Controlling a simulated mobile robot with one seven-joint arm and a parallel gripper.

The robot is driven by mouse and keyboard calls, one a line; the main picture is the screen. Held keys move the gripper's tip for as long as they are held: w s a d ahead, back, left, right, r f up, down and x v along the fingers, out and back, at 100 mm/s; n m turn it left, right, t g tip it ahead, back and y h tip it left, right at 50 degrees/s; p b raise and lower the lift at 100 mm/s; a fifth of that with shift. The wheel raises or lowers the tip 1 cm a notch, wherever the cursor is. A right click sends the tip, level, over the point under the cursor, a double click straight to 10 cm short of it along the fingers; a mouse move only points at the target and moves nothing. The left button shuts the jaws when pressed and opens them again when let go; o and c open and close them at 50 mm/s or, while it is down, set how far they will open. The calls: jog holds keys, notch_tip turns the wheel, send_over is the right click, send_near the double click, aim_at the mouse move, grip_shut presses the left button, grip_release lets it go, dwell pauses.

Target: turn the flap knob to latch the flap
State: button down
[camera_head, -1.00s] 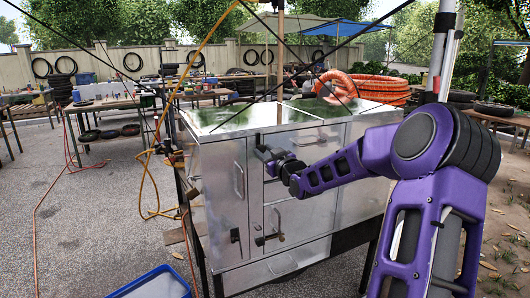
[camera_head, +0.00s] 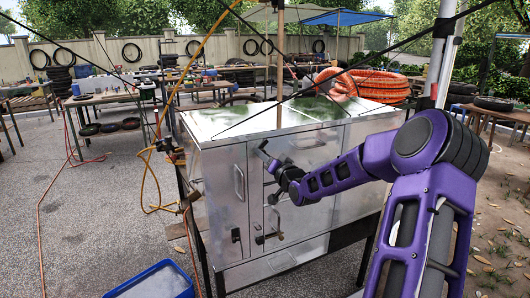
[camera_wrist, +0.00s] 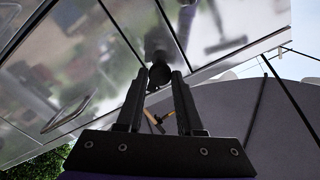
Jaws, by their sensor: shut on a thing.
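The flap knob (camera_wrist: 160,73) is dark and round in the wrist view, on a shiny metal panel of the cart. My gripper (camera_wrist: 161,76) has a finger on each side of it and is shut on it. In the head view my gripper (camera_head: 268,160) is at the upper front of the silver cart (camera_head: 215,195). There the gripper and arm hide the knob, and the flap's edges are hard to make out. I cannot tell from these views whether the flap is latched.
A door handle (camera_head: 239,183) is left of my gripper, and a dark latch lever (camera_head: 268,238) is below it. An orange coiled hose (camera_head: 365,85) lies behind the cart. A blue bin (camera_head: 155,280) stands on the ground at front left. Open pavement (camera_head: 90,215) lies left.

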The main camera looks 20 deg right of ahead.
jog(key=shift+m+p, duration=1.55)
jog(key=shift+m, duration=2.35)
jog(key=c, duration=0.5)
grip_release()
jog(key=shift+c, duration=0.2)
jog(key=s, duration=1.7)
jog(key=shift+s+d+p, duration=0.25)
jog(key=shift+d+p, duration=0.05)
jog(key=shift+p, duration=0.05)
